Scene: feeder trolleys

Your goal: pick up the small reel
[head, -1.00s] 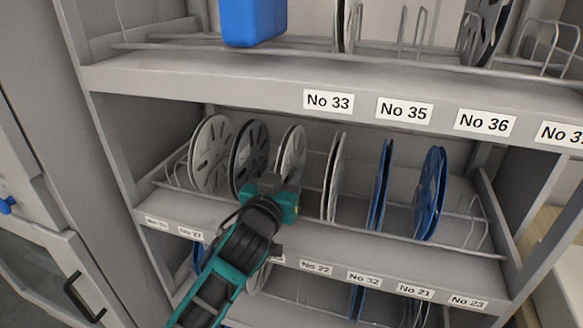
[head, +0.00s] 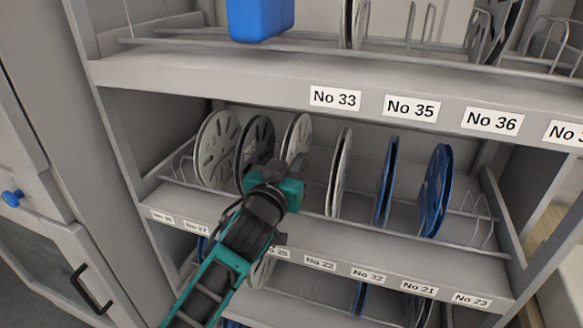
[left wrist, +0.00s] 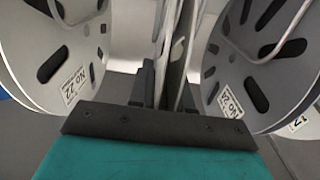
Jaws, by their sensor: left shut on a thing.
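The small reel (head: 299,134) is a light grey disc, third from the left in the row on the middle shelf. My left gripper (head: 284,180) is at its front lower edge and is shut on it. In the left wrist view the small reel (left wrist: 172,60) stands edge-on in the middle, between the dark fingers. The fingertips and the reel's lower edge are largely hidden in the head view. My right gripper is in neither view.
A dark reel (head: 254,143) stands close on the left. A light reel (head: 340,172) and blue reels (head: 435,190) stand to the right. The upper shelf (head: 260,78) overhangs; a blue bin (head: 258,18) sits there.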

